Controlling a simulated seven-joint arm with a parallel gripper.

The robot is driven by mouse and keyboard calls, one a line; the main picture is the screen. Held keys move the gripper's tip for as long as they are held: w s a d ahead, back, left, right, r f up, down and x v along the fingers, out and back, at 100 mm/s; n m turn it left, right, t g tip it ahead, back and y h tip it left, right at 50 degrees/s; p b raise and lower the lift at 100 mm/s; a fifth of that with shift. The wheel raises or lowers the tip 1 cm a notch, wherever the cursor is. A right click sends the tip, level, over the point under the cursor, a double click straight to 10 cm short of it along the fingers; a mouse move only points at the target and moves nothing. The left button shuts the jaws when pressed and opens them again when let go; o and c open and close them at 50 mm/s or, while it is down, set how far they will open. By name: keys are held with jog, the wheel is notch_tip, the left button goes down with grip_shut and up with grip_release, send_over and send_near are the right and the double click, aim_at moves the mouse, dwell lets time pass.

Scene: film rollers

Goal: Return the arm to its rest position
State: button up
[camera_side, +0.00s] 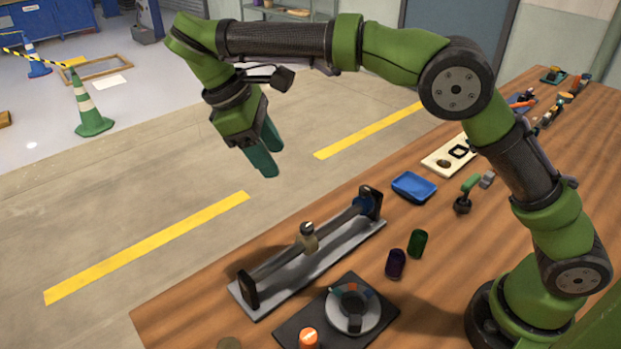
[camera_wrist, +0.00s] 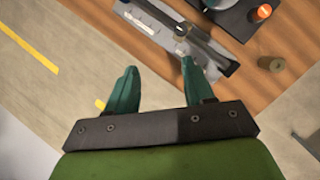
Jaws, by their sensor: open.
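My gripper (camera_side: 268,158) hangs from my raised arm in the side view, high and to the left, out over the floor side of the table edge. Its two teal fingers are apart with nothing between them. In the wrist view my gripper (camera_wrist: 157,88) also shows open and empty, with the floor and the table edge below it. The roller stand (camera_side: 312,262), a grey base with dark end brackets and a bar, is on the table below and to the right of my gripper. It also shows beyond the fingers in the wrist view (camera_wrist: 228,68).
On the wooden table (camera_side: 430,300) are a dark plate with a round dial (camera_side: 352,312), an orange-topped knob (camera_side: 308,338), a purple cylinder (camera_side: 396,264), a green cylinder (camera_side: 418,243), a blue tray (camera_side: 414,187) and a cream board (camera_side: 446,160). The air around my gripper is clear.

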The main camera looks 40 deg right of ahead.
jog(key=s+d+m+t+y, duration=0.6)
jog(key=s+d+m+t, duration=0.3)
jog(key=s+d, duration=0.7)
jog(key=s+m, duration=0.2)
jog(key=m, duration=0.1)
jog(key=shift+s+d+r+m, duration=0.15)
jog(key=shift+d+r+m, duration=0.15)
jog(key=shift+d, duration=0.05)
